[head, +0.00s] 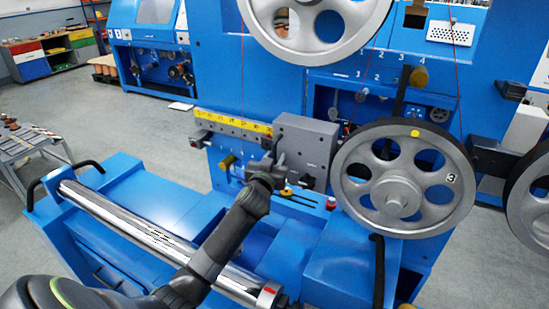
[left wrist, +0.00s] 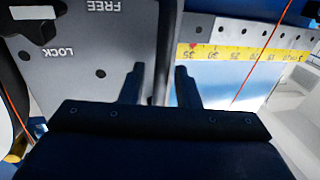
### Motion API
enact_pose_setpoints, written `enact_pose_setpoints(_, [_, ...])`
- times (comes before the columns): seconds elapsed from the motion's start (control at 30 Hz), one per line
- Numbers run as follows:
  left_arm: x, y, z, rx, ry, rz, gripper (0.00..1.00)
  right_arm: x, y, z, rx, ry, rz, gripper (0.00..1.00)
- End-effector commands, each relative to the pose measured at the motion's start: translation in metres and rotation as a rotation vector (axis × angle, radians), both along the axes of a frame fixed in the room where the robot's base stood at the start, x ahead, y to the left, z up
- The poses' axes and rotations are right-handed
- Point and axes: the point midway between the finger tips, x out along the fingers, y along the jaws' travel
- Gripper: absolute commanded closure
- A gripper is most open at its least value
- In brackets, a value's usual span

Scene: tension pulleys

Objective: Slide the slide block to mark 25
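The grey slide block (head: 308,140) sits on the rail at the right end of the yellow scale (head: 232,122). In the left wrist view the block's face (left wrist: 95,50) appears upside down, with FREE and LOCK lettering. The scale (left wrist: 240,54) is also inverted there; a small red mark (left wrist: 193,45) sits near what looks like 35, close to the block's dark edge. My left gripper (head: 272,165) is at the block's lower left. In the left wrist view its fingers (left wrist: 161,85) stand apart on either side of that edge; contact is not clear. My right gripper is not seen.
A large spoked wheel (head: 403,180) stands just right of the block, and another wheel (head: 318,25) hangs above. A shiny roller (head: 150,232) lies in front, under my left arm. Thin red wires run vertically near the scale. Open floor lies to the left.

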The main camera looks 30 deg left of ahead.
Motion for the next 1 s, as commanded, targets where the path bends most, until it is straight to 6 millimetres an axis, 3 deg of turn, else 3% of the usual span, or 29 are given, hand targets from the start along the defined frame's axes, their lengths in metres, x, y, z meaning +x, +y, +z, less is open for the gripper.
enact_pose_setpoints(0.3, [0.002,0.001,0.000,0.000,0.000,0.000,0.71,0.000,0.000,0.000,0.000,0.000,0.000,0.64])
enact_pose_setpoints(0.53, [0.001,0.001,0.000,0.000,0.000,0.000,1.00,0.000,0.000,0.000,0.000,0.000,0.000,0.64])
enact_pose_setpoints(0.83, [0.001,0.002,-0.001,0.001,0.001,0.001,1.00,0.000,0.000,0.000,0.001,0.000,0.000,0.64])
enact_pose_setpoints(1.0, [0.000,0.027,-0.002,0.006,0.002,0.004,1.00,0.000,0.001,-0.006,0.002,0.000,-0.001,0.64])
